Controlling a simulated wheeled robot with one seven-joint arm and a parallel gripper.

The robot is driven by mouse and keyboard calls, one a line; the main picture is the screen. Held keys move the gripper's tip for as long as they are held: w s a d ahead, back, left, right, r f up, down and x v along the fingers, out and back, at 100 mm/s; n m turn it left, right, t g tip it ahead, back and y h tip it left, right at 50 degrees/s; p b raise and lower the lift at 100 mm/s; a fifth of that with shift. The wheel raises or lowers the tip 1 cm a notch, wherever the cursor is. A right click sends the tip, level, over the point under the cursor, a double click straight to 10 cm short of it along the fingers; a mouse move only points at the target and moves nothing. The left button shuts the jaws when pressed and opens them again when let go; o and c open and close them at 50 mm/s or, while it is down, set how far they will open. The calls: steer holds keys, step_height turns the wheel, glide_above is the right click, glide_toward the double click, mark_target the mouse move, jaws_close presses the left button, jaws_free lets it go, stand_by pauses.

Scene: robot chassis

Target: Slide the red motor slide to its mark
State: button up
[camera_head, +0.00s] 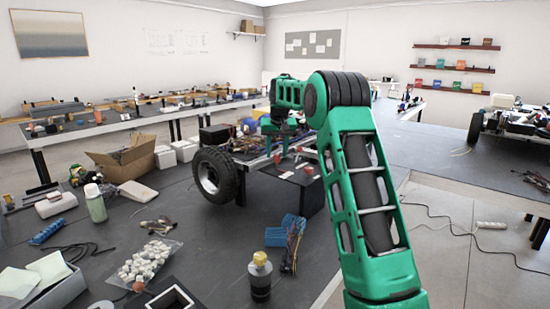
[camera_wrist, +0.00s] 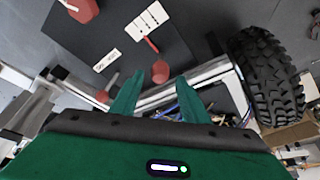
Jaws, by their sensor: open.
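My gripper (camera_wrist: 161,78) is open and empty in the wrist view, its two green fingers apart. A red piece (camera_wrist: 160,70) shows between and just beyond the fingertips, on the edge of a black plate (camera_wrist: 190,45). A thin red line (camera_wrist: 151,44) lies between it and a white scale label (camera_wrist: 147,20). A second red piece (camera_wrist: 83,10) is at the top left and a third (camera_wrist: 103,96) lies left of the fingers. I cannot tell for certain which is the motor slide. In the head view, small red pieces (camera_head: 308,170) sit on the black box below my wrist.
A chassis wheel (camera_head: 218,174) stands left of the black box; its tyre (camera_wrist: 268,75) is close on the right in the wrist view. A metal rail (camera_wrist: 185,82) runs under the fingers.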

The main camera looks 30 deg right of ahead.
steer(key=v, duration=0.8)
steer(key=shift+r, duration=0.25)
steer(key=shift+s+a, duration=0.15)
steer(key=s+a+g, duration=0.1)
steer(key=s+a, duration=0.1)
steer(key=s, duration=1.2)
steer(key=s+a+f+g, duration=0.1)
steer(key=s+a+f, duration=0.2)
steer(key=s, duration=1.1)
steer(key=s+a+f+m+g+y, duration=0.1)
steer(key=s+a+f, duration=0.3)
steer(key=s, duration=1)
steer(key=s+a+f+g+y, duration=0.1)
steer(key=s+a+f, duration=0.2)
steer(key=s+f, duration=0.5)
steer(key=s, duration=0.5)
steer(key=shift+s+a+f, duration=0.2)
steer(key=shift+s, duration=0.2)
steer(key=shift+w+f, duration=0.25)
steer(key=shift+w, duration=0.4)
